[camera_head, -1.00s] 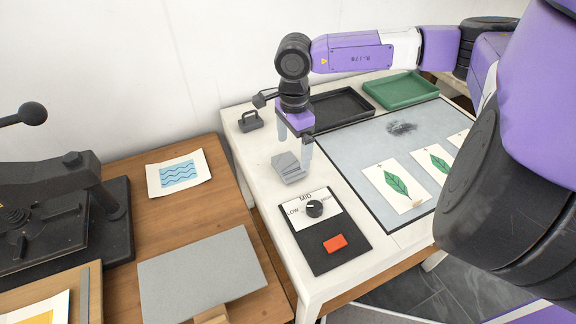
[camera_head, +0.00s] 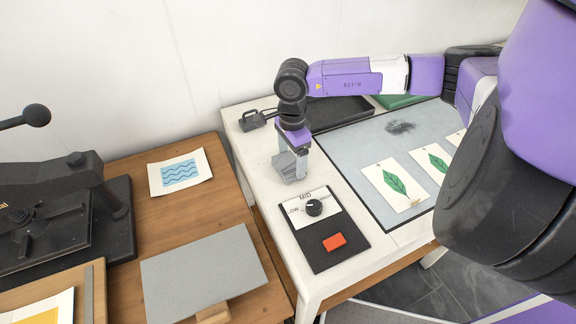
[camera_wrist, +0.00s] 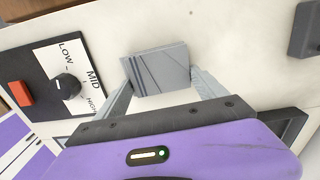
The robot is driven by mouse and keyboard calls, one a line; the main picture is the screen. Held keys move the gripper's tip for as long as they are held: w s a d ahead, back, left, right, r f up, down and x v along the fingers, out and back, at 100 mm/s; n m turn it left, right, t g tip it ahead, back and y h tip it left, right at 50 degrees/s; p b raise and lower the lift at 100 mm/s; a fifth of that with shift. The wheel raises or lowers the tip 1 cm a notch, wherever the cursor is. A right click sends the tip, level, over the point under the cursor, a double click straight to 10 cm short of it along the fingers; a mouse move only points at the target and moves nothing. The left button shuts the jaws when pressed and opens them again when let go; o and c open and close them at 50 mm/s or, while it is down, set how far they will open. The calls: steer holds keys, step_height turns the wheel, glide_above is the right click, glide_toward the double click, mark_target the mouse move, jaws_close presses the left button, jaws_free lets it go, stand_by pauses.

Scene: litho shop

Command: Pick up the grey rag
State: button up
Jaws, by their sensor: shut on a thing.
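The grey rag (camera_head: 287,167) is a small folded, block-like piece on the white table, left of the glass slab and behind the dial panel. In the wrist view the rag (camera_wrist: 160,70) lies between my fingertips, its flat striped top facing the camera. My gripper (camera_head: 291,164) points down over it and is shut on it, with a finger at either side. In the wrist view my gripper (camera_wrist: 162,82) shows both fingers against the rag's sides. The rag appears to be at table level; I cannot tell whether it touches the table.
The dial panel (camera_head: 325,254) with a red button (camera_head: 334,242) is close in front. A dark grey handled block (camera_head: 252,121) stands behind. The slab (camera_head: 362,150) with leaf prints (camera_head: 395,184) is to the right. Black (camera_head: 342,112) and green (camera_head: 398,101) trays sit at the back.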

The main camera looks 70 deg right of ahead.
mark_target(292, 161)
step_height(292, 161, up, 20)
steer(key=b, duration=0.2)
stand_by(0.5)
